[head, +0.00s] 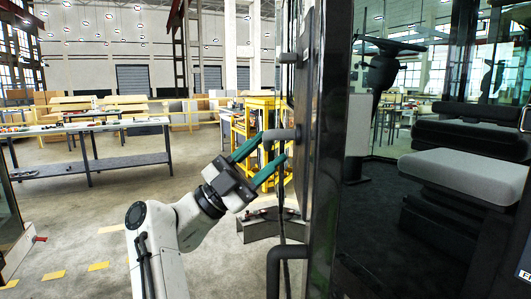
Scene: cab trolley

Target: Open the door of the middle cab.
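The cab (335,220) fills the right half, with a tall dark frame edge and grey handle pieces on its left side. I cannot tell from this angle whether the door is shut or ajar. An upper grey handle (284,134) juts out to the left, and a lower bent bar (272,272) stands below it. My gripper (275,146) reaches up from the lower left with two green fingers spread apart. Its fingertips are close beside the upper handle; whether they touch it cannot be told. Nothing shows between the fingers.
Inside the cab are a grey seat (465,172) and a dark control column (383,75). A yellow shelf rack (262,108) stands behind my gripper. A long workbench (90,127) stands at the left. The concrete floor (125,205) between bench and arm is clear.

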